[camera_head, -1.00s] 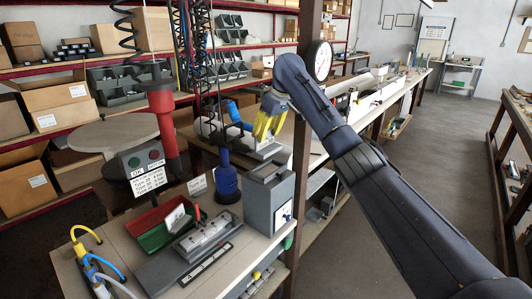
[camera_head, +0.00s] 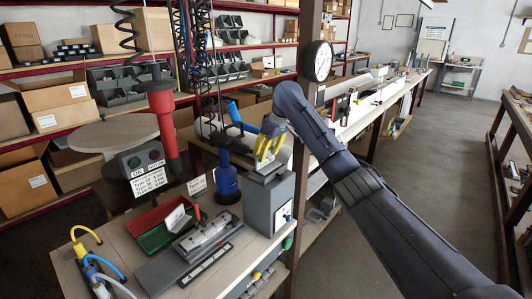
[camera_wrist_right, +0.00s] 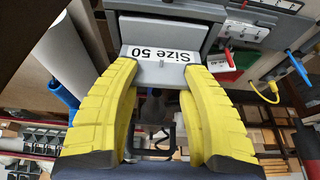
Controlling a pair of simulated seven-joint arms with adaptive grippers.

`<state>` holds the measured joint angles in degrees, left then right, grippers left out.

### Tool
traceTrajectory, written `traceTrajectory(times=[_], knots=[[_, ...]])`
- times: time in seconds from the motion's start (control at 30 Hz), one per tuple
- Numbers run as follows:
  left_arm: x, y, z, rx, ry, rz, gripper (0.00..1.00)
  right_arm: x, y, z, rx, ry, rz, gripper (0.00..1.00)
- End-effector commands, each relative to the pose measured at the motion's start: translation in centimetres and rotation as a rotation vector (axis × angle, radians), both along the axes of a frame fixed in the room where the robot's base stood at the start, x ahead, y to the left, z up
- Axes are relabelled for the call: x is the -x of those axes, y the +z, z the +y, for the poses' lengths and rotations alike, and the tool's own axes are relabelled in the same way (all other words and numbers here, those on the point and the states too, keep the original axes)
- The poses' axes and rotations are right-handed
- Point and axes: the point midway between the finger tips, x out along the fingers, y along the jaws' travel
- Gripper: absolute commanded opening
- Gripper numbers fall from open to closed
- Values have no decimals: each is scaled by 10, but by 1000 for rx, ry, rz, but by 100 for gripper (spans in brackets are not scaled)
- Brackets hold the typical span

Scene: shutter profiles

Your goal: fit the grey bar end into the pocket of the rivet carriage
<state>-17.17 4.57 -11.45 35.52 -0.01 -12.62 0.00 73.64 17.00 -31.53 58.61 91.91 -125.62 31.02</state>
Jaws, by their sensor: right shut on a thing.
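My right gripper (camera_head: 265,157) has yellow fingers and is low over the top of an upright grey box (camera_head: 269,205) on the near bench. In the right wrist view its fingers are shut on a grey block with a white "Size 50" label (camera_wrist_right: 158,55). In the head view the fingers and box top crowd together, so I cannot tell whether the block touches the box. A grey fixture with a long metal carriage (camera_head: 203,235) lies on the bench, left of the box. I cannot make out a pocket in it or single out the bar end. My left gripper is not in view.
A red and green tray (camera_head: 158,234) and a blue cylinder (camera_head: 227,184) stand near the fixture. A red post (camera_head: 164,120) and a control box with buttons (camera_head: 143,163) stand behind. Hoses (camera_head: 95,270) rise at the near left. A brown pillar (camera_head: 302,150) stands close beside my right arm.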

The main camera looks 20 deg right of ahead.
Motion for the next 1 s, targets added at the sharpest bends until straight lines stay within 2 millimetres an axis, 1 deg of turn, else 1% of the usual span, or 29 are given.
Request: traceTrajectory(times=[0.03,0.07,0.23,0.27,0.57,0.67,0.83,1.0], knots=[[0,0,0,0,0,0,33,0,0,0,1,0,1,12],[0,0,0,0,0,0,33,0,-1,0,1,0,2,50],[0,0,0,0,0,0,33,0,-1,0,0,0,2,69],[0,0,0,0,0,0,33,0,-1,0,0,0,2,71],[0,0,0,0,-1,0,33,0,0,0,0,0,2,71],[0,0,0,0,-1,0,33,1,3,-1,1,1,1,71],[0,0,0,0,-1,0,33,6,20,-6,2,0,-1,71],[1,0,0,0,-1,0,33,15,48,-12,2,0,-3,71]])
